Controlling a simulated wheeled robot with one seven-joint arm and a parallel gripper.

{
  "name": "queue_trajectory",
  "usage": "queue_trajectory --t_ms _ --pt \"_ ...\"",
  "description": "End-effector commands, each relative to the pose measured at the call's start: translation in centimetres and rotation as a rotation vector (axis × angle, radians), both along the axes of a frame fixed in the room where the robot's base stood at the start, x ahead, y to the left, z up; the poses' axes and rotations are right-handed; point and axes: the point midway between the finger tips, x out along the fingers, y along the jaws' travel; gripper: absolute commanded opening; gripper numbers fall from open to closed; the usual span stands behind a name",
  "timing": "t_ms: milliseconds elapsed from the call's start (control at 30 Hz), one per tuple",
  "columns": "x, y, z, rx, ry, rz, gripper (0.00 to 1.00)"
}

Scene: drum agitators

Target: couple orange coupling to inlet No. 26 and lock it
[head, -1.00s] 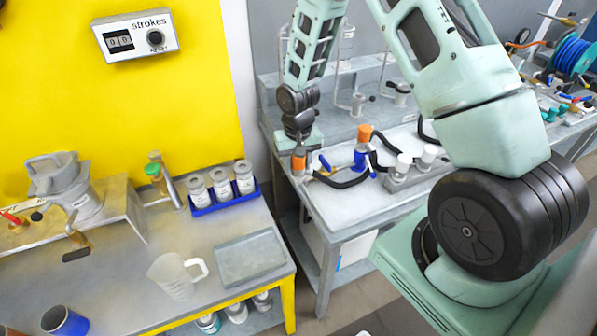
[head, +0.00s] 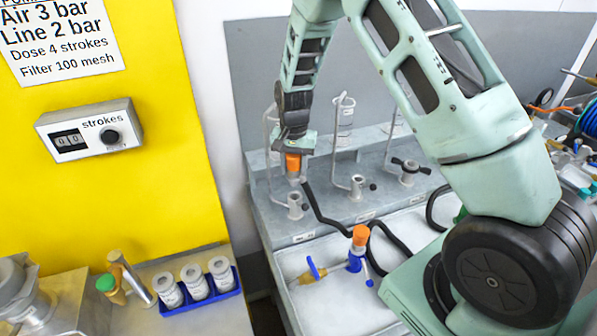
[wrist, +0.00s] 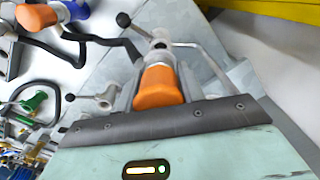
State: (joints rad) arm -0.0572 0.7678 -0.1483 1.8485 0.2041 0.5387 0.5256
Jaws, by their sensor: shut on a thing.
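My gripper (head: 292,150) is shut on the orange coupling (head: 293,163), which has a grey lower end and a black hose trailing from it. It is held just above the leftmost inlet (head: 296,204), a grey upright stub on the grey stand. In the wrist view the orange coupling (wrist: 158,88) sits at the jaws, with the inlet's grey ring (wrist: 160,44) and black-knobbed lever (wrist: 124,20) just beyond. I cannot tell whether coupling and inlet touch. Small plates sit on the stand's front, including one below this inlet (head: 303,237); their numbers are too small to read.
Two more inlets, a middle one (head: 357,186) and a right one (head: 408,172), stand along the same stand. A blue coupling with an orange top (head: 360,240) stands on the white tray in front, with black hose behind it. Thin bent pipes rise beside the inlets.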

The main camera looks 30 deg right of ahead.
Motion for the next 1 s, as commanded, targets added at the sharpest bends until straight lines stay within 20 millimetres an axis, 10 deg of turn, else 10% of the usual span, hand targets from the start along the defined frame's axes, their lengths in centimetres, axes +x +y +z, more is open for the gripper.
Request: queue_trajectory --t_ms 1000 --pt "0.2 0.1 -4.1 0.0 0.0 -0.01 0.07"
